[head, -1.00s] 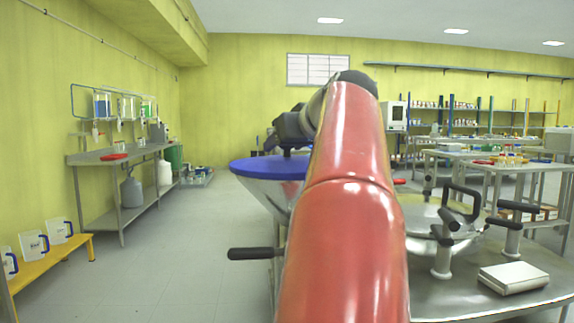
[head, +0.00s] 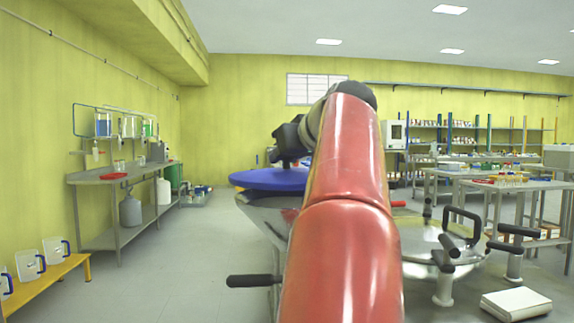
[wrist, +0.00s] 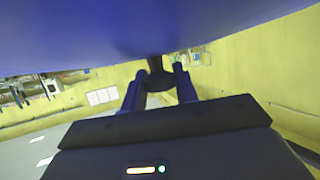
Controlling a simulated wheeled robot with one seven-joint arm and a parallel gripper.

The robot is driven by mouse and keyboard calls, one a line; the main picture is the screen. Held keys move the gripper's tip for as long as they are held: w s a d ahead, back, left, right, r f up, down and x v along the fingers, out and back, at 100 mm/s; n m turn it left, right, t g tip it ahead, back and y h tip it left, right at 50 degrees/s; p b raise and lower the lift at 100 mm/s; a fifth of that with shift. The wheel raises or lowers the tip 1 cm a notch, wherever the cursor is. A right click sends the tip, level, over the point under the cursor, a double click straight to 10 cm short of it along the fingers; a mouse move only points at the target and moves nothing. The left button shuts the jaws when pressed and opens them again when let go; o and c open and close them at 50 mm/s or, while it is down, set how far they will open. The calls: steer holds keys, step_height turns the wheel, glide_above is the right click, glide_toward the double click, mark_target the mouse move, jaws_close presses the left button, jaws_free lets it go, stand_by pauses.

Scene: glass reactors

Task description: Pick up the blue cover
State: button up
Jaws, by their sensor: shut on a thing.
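The blue cover (head: 268,180) is a wide round disc in the head view, just above a metal funnel-shaped vessel (head: 268,212). It is slightly tilted, and part of it is hidden behind my red arm. My gripper (head: 290,160) is above the cover. In the wrist view the blue cover (wrist: 90,30) fills the top of the picture, and my gripper (wrist: 158,78) has its two fingers shut on the dark knob (wrist: 155,64) at the cover's middle.
A second metal vessel (head: 425,243) with black handles stands to the right, beside a white box (head: 516,303). A steel bench (head: 120,173) with bottles lines the left wall. A yellow bench (head: 50,275) holds clear jugs. The floor (head: 200,240) between is clear.

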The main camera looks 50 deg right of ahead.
step_height(320, 180, up, 6)
steer(key=shift+d+f+p, duration=0.1)
steer(key=shift+p, duration=0.35)
steer(key=shift+r, duration=0.6)
